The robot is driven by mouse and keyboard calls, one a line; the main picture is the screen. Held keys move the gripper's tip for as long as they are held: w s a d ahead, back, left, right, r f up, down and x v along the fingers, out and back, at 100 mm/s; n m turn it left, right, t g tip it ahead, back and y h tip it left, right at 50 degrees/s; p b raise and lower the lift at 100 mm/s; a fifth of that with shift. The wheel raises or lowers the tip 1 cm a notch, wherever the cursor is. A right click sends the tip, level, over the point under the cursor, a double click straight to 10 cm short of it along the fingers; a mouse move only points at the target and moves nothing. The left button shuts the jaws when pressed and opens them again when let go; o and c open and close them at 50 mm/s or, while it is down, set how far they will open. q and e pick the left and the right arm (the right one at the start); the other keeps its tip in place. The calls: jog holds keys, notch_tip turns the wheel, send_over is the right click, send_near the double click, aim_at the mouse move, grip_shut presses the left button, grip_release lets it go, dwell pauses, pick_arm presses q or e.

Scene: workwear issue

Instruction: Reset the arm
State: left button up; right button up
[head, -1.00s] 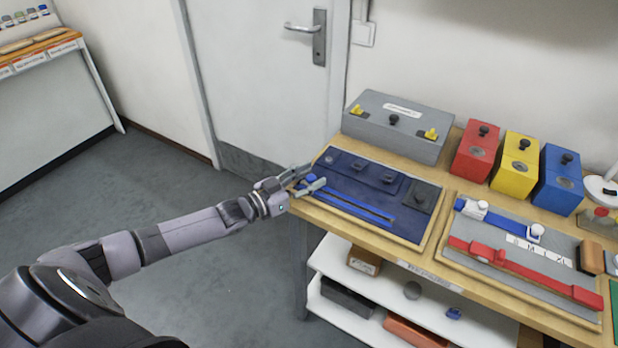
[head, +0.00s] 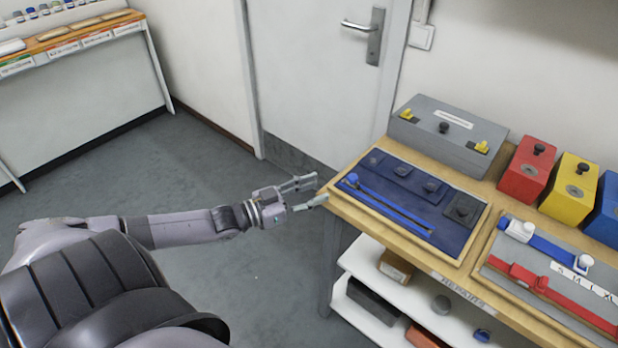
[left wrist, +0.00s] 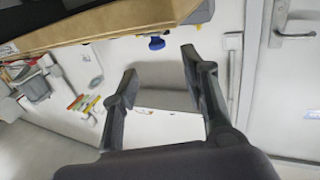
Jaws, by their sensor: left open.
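My left arm reaches in from the left in the head view. My left gripper (head: 311,192) is open and empty, with its fingertips apart, just off the left front corner of the wooden workbench (head: 450,272). In the left wrist view the two open fingers (left wrist: 158,75) have nothing between them, and the bench underside and edge (left wrist: 100,25) show above them. A blue strap with a buckle (head: 395,212) lies in a dark blue tray (head: 450,193) on the bench, apart from the gripper. My right gripper is not in view.
A grey box (head: 425,130) with yellow latches stands at the bench's back. Red (head: 527,180) and yellow (head: 568,200) boxes stand beside it. A white shelf (head: 380,268) is below. A door (head: 320,80) is behind; the floor left of the bench is clear.

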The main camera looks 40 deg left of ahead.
pick_arm(q)
jog(key=shift+s+a, duration=0.2)
jog(key=shift+s, duration=0.25)
dwell(0.3)
jog(key=s+a+f+n+g+y, duration=0.15)
jog(key=s+f, duration=0.25)
jog(key=f, duration=0.6)
jog(key=s+a+f+n+g+y, duration=0.1)
jog(key=s+a+f+g+y, duration=0.2)
jog(key=f, duration=0.8)
jog(key=s+a+f+n+g+y, duration=0.1)
jog(key=s+f+y, duration=0.25)
jog(key=f, duration=0.65)
jog(key=s+d+f+g, duration=0.2)
jog(key=s+d+f, duration=0.1)
jog(key=s+f, duration=0.4)
jog(key=s+d+f+g, duration=0.3)
jog(key=s+d+f, duration=0.1)
jog(key=s+f, duration=0.25)
jog(key=s+d+f+g, duration=0.2)
jog(key=s+d, duration=0.3)
jog(key=s, duration=0.3)
jog(key=s+d+f+m+g, duration=0.1)
jog(key=s+d+f+g, duration=0.2)
jog(key=s, duration=0.6)
jog(key=d+f, duration=0.2)
jog(key=d, duration=0.1)
jog(key=shift+d+h, duration=0.3)
jog(key=shift+w+r, duration=0.1)
